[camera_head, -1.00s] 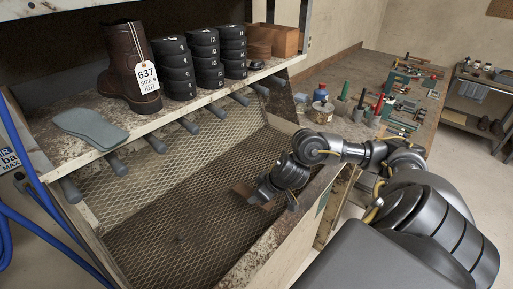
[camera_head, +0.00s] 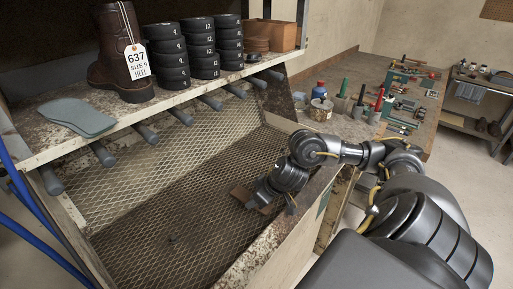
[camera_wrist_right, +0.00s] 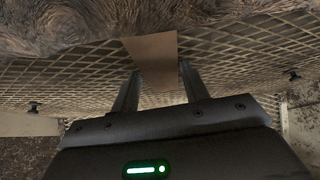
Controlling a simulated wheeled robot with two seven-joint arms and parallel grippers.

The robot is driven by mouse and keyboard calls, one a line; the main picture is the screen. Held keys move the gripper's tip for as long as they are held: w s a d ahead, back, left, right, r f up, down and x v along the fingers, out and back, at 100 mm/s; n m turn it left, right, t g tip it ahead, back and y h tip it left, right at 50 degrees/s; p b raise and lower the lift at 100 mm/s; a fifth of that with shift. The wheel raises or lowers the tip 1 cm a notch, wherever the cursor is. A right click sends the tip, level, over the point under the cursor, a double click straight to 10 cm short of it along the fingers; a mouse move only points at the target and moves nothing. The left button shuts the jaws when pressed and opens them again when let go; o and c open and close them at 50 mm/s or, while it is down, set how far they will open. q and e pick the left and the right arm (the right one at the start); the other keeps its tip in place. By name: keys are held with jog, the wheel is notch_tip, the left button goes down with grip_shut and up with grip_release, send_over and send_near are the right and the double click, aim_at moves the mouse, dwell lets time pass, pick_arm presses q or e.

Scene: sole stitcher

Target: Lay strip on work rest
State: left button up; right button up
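The strip is a flat brown piece (camera_head: 240,193) at the end of my right arm, over the mesh tray (camera_head: 130,232). My right gripper (camera_head: 252,201) points left and down into the tray from its right side. In the right wrist view the strip (camera_wrist_right: 151,55) lies between the two fingers of my right gripper (camera_wrist_right: 160,78), its edges against them, and sticks out past the tips. Whether the strip touches the mesh is not clear. I cannot tell for certain which surface is the work rest. My left gripper is out of view.
The worn shelf (camera_head: 55,140) above the tray holds a brown tagged boot (camera_head: 112,75), grey sole pieces (camera_head: 78,116) and stacked black heels (camera_head: 170,58). Grey rollers (camera_head: 145,133) line its front. A bench (camera_head: 345,75) with bottles and tools stands right. Blue hoses hang left.

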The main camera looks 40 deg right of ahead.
jog(key=o, duration=0.3)
jog(key=shift+r, duration=0.2)
jog(key=p+v, duration=0.5)
jog(key=v, duration=0.7)
jog(key=shift+a+f, duration=0.1)
